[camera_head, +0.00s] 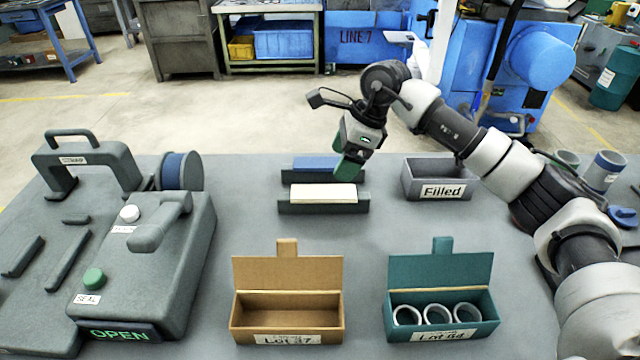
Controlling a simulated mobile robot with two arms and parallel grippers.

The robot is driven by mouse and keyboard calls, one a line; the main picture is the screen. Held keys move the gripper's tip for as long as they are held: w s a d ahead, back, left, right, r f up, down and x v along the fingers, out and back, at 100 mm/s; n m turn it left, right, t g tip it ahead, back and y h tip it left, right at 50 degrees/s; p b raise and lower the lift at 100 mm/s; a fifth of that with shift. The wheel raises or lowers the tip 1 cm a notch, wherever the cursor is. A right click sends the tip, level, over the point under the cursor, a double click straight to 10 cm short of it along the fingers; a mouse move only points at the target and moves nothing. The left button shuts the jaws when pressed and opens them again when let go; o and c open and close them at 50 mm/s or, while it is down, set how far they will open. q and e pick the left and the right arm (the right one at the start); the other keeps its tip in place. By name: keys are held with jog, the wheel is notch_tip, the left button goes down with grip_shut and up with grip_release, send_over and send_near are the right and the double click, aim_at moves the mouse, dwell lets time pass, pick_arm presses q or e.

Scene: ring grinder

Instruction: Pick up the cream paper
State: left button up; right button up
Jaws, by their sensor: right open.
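The cream paper (322,193) lies as a flat block in the front dark holder (290,208) at the middle of the table. My right gripper (344,158), with green fingers, hangs above and just behind the right end of the cream paper. It is open, and nothing shows between its fingers. It looks apart from the paper, though the exact height gap is hard to judge. My left gripper is not in view.
A blue block (312,163) sits in a second holder behind. A grey "Filled" bin (437,193) stands right. A brown open box (287,326) and a teal box (441,330) with rings stand in front. A sealing machine (150,262) fills the left.

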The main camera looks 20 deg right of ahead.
aim_at(325, 191)
jog(key=shift+s+x, duration=0.2)
jog(key=shift+x, duration=0.95)
jog(key=shift+w+p+x, duration=0.2)
jog(key=shift+p+x, duration=0.5)
jog(key=shift+x, duration=2.4)
jog(key=shift+d, duration=0.2)
jog(key=c, duration=1)
